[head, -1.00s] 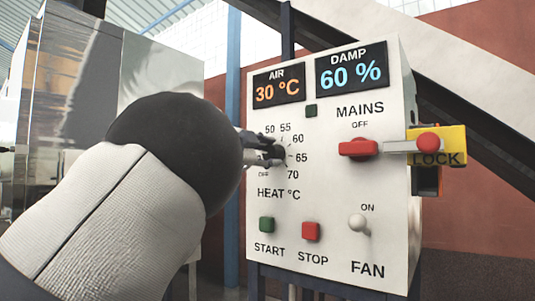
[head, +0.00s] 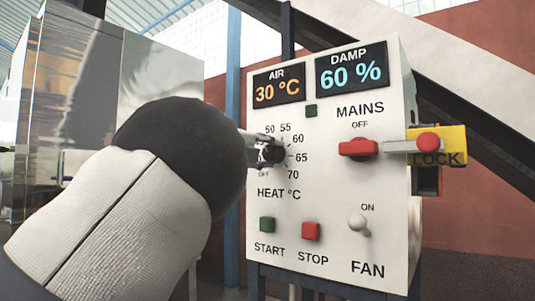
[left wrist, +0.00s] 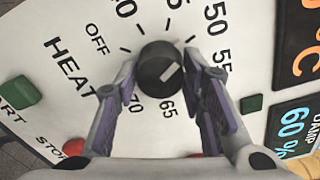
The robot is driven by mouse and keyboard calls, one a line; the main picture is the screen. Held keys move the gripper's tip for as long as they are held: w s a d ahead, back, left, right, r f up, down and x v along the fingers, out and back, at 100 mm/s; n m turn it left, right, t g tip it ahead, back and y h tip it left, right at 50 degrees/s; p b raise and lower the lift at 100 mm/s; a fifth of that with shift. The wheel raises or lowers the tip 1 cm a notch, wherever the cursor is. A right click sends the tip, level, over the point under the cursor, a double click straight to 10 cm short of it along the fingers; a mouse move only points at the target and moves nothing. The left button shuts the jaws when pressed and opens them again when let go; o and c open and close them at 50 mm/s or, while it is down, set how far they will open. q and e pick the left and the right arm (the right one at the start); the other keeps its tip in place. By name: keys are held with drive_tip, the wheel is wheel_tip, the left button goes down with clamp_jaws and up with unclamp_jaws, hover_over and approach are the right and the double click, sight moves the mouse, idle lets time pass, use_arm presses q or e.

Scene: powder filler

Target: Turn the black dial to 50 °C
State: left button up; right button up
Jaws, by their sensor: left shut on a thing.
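The black dial (head: 278,154) sits on the white control panel, ringed by HEAT °C marks from OFF to 70. In the left wrist view the round dial (left wrist: 158,66) carries a short white line slanting up to the right, but I cannot read its exact setting. My left gripper (head: 264,150) reaches the dial from the left. In the left wrist view its two fingers (left wrist: 160,60) stand on either side of the dial, shut on it. The right finger covers the 60 mark. My right gripper is not in view.
The panel (head: 330,195) also holds a red MAINS switch (head: 358,149), a green START button (head: 267,224), a red STOP button (head: 311,231) and a FAN toggle (head: 358,222). The AIR display (head: 278,86) reads 30 °C.

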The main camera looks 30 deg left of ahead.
use_arm(q)
drive_tip(key=shift+r+m, duration=0.15)
drive_tip(key=shift+m, duration=0.75)
drive_tip(key=o, duration=1.1)
drive_tip(key=shift+o, duration=0.2)
drive_tip(key=s+a, duration=0.1)
drive_tip(key=s, duration=1.1)
